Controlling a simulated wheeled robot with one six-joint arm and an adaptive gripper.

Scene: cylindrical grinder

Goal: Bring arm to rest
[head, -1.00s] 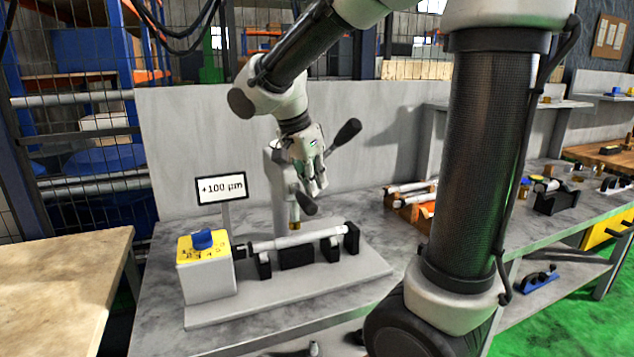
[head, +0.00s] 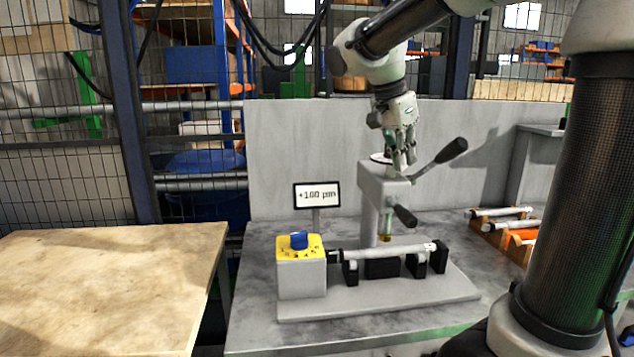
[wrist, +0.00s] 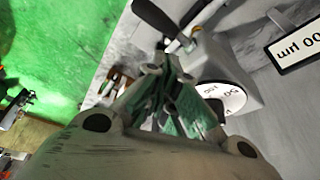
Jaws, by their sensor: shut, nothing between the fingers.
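My gripper (head: 403,160) hangs at the end of my arm, fingers pointing down, in front of the grey back panel. In the head view it overlaps the top of the grey press-like column (head: 384,185) with its black-handled levers; whether they touch I cannot tell. In the wrist view my gripper (wrist: 172,110) shows its fingers together with nothing between them. Part of the column's white dial (wrist: 222,97) shows beside the fingers there. Below, a metal shaft (head: 385,252) lies across black supports on the grey base plate (head: 400,306).
A yellow-topped box (head: 301,270) with a blue knob stands left of the shaft. A sign (head: 317,195) reading "+100 µm" rises behind it. A wooden table (head: 110,290) is at left. Trays with shafts (head: 500,222) lie to the right. A mesh fence stands behind.

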